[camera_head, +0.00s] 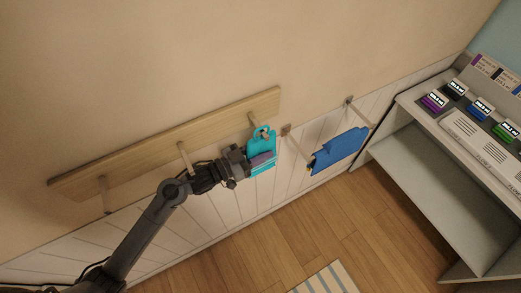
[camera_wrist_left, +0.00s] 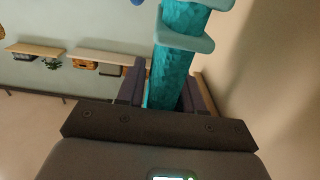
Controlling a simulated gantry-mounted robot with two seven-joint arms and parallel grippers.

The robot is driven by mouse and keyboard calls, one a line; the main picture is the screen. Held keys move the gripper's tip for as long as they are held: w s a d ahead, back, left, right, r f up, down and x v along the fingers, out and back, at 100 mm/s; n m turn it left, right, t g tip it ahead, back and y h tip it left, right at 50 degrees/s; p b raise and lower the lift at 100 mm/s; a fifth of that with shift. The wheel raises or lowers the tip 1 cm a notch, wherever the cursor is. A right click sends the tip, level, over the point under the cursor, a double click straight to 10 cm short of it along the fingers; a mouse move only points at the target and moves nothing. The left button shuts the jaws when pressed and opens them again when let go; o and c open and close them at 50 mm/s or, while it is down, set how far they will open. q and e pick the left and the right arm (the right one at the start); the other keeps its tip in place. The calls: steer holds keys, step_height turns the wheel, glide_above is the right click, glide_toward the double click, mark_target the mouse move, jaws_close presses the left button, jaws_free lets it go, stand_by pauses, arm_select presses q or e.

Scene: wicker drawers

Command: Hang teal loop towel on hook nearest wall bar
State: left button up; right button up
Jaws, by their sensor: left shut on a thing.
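The teal loop towel (camera_head: 263,160) hangs below the right end of a wooden hook board (camera_head: 140,160) in the head view. Its loop (camera_head: 264,133) overlaps the tip of the rightmost peg (camera_head: 254,121), the one nearest the wall bar (camera_head: 296,147); I cannot tell whether the peg passes through the loop. My left gripper (camera_head: 258,160) comes from the left and is shut on the towel body. In the left wrist view the towel (camera_wrist_left: 178,65), with paler teal bands, stands between my gripper fingers (camera_wrist_left: 168,92). My right gripper is not in view.
Two other pegs, the middle one (camera_head: 184,158) and the left one (camera_head: 103,185), are empty. A blue towel (camera_head: 340,148) hangs on the wall bar at right. A grey shelf unit (camera_head: 425,160) with labelled items stands farther right. A striped mat (camera_head: 326,281) lies on the wooden floor.

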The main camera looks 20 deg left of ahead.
arm_select(q)
steer(key=o, duration=1.2)
steer(key=shift+s, duration=0.1)
